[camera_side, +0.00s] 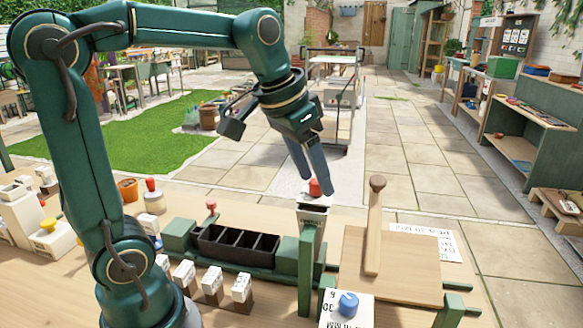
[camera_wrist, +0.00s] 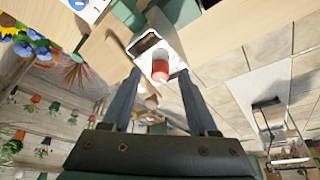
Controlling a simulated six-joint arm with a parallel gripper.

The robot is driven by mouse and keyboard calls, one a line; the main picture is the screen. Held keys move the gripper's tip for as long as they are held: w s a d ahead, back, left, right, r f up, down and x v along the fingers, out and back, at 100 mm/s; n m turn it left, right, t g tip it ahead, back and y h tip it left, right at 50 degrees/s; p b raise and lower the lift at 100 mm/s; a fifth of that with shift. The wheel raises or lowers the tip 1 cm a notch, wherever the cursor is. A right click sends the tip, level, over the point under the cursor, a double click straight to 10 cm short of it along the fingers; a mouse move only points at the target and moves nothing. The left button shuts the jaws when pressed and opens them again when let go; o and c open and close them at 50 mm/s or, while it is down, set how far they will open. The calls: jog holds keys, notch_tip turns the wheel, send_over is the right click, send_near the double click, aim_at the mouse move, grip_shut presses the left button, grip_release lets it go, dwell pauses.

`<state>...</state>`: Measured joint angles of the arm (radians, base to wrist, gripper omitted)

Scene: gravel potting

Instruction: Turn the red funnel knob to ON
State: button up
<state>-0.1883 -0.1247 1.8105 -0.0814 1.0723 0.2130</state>
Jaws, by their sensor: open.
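A dark compartment tray (camera_side: 237,246) stands left of the box. A wooden board (camera_side: 390,265) with an upright wooden handle (camera_side: 375,225) stands close on the right. A green post (camera_side: 305,270) and a blue knob (camera_side: 348,303) are in front. Another red knob (camera_side: 211,205) is at left.

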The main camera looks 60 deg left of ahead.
jog(key=shift+w+f, duration=0.1)
jog(key=shift+f, duration=0.25)
grip_shut()
